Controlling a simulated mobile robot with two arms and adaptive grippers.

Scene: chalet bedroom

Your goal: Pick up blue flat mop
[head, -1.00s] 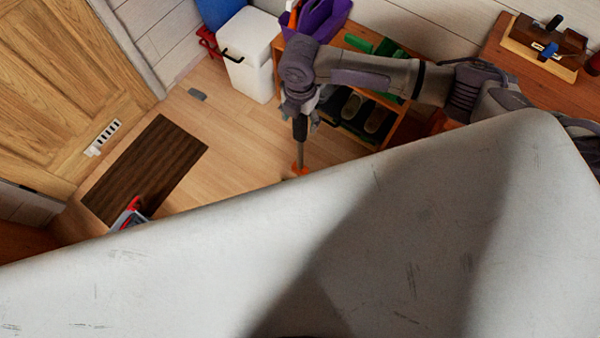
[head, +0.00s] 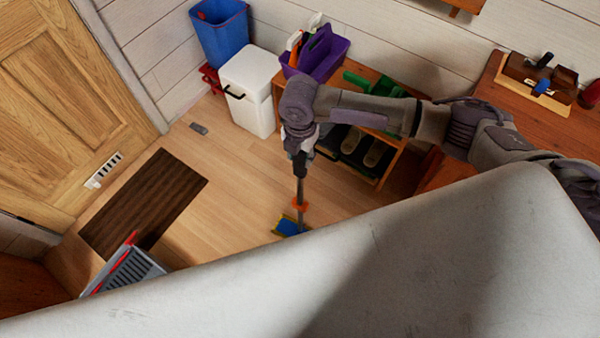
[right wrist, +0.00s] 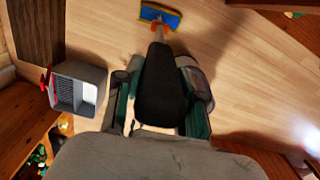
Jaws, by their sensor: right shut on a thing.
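The blue flat mop (head: 290,227) has a blue and yellow head, an orange joint and a dark handle. My right gripper (head: 300,158) is shut on its handle, with the handle hanging down below it. The right wrist view shows the black handle end between the fingers of my right gripper (right wrist: 160,95), and the mop head (right wrist: 161,15) beyond it over the wood floor. My own body hides part of the mop head in the head view. I cannot tell whether the head touches the floor. My left gripper is out of view.
A dark mat (head: 145,203) lies by the wooden door (head: 70,95). A grey and red crate-like item (head: 125,268) stands near it. A white bin (head: 250,90), a blue bin (head: 221,32) and a shoe shelf (head: 392,160) line the wall. Floor between mat and shelf is clear.

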